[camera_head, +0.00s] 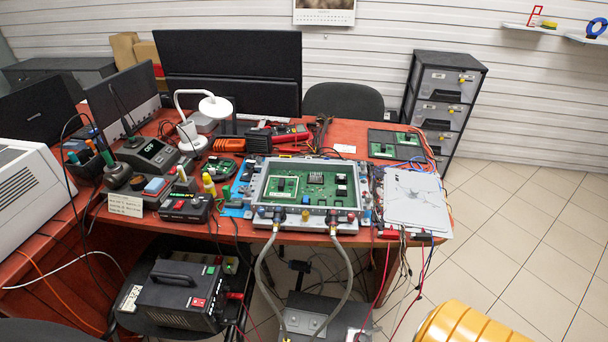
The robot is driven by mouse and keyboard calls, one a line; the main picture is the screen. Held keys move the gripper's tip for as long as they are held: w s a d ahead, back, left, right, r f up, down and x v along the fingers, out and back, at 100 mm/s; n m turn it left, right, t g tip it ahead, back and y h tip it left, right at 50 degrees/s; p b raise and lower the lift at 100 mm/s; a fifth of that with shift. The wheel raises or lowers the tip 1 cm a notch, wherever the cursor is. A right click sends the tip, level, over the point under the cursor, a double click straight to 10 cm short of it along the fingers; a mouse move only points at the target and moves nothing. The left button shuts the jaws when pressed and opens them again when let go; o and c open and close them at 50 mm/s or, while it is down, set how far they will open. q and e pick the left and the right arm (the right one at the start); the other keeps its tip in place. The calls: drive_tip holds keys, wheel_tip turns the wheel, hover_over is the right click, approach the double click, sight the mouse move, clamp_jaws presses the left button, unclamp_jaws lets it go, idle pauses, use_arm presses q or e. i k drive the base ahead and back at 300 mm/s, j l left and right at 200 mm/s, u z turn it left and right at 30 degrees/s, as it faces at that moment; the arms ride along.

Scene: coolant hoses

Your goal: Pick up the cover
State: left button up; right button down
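A light grey flat plate (416,203), which looks like the cover, lies at the right front of the red-brown table, with thin dark branching lines on its face. Left of it is an open grey metal housing (256,186) with a green circuit board (318,184) inside. Two grey hoses (346,262) hang from the housing's front edge down toward a grey box (325,318) below. Neither of my grippers shows in the head view.
Red and black leads hang off the table (345,238) below the plate. Tools, a white lamp (216,106) and monitors crowd the left and back. A yellow ribbed object (470,325) stands at bottom right. Tiled floor (530,230) at right is clear.

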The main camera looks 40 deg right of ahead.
sight(417, 184)
drive_tip(key=z, duration=2.2)
